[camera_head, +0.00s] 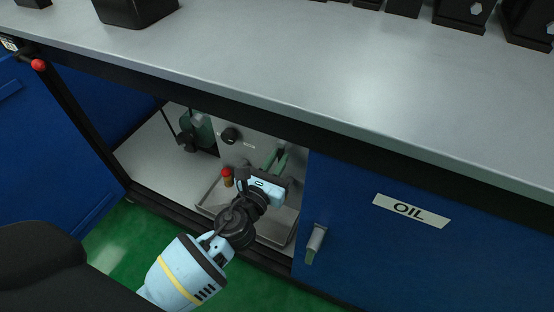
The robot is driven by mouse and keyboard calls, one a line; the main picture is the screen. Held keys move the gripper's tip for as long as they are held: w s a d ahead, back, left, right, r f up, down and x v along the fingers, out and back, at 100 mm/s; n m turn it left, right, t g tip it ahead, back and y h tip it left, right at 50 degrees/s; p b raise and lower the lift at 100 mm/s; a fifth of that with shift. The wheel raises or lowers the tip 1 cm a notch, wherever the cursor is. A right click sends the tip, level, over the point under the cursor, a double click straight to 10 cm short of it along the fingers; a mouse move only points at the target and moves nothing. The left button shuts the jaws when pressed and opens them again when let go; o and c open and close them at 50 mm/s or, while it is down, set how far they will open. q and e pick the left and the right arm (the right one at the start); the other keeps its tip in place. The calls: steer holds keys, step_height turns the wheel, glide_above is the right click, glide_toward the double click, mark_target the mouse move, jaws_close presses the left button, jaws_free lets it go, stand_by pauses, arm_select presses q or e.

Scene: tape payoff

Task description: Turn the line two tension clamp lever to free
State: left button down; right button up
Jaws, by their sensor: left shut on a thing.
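A grey panel (257,152) stands inside the open cabinet bay under the worktop. It carries a black round knob (230,135) with small lettering too fine to read. A green lever-like piece (279,157) stands at the panel's right side. My left gripper (273,172) reaches into the bay from below and is shut at this green piece, which seems to be the clamp lever. The fingers and wrist hide its lower part, so its exact setting cannot be told. My right gripper is out of view.
A small red-topped post (227,176) stands just left of my left gripper, above a grey tray (209,199). A blue door marked OIL (350,205) with a handle (315,240) closes the right side. The worktop (300,65) overhangs the bay.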

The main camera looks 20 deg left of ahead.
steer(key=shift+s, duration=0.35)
